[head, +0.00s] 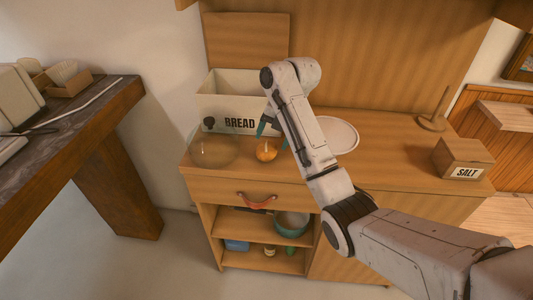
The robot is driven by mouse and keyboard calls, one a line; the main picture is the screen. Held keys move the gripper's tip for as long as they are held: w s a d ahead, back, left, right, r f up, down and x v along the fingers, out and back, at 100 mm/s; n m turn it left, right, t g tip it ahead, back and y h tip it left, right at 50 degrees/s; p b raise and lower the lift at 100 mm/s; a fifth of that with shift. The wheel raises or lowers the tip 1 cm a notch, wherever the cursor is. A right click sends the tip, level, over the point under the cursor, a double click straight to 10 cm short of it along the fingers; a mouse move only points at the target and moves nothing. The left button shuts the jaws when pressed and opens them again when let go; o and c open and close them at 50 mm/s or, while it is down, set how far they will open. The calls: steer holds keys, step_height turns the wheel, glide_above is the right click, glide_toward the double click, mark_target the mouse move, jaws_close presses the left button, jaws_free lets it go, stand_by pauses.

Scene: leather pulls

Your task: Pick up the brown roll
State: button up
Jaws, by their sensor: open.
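A small round orange-brown item, which looks like the brown roll (266,153), sits on the wooden counter in front of the bread box. My gripper (272,134) is over it, pointing down, with teal fingers apart. One finger shows just above the roll's left side and the other near its right side. The roll rests on the counter. The arm hides part of the gripper, and I cannot tell whether a finger touches the roll.
The white BREAD box (218,105) stands close behind. A see-through rounded bowl or dome (213,151) is just left of the roll. A white plate (343,137) lies to the right, partly behind my arm. A SALT box (461,157) and a wooden upright holder (433,121) stand farther right.

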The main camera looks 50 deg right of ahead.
mark_target(269, 146)
steer(key=shift+p+x, duration=0.3)
steer(key=shift+x, duration=1.9)
steer(key=shift+s+a, duration=0.1)
steer(key=shift+a, duration=0.1)
steer(key=c, duration=0.8)
steer(key=shift+r, duration=0.1)
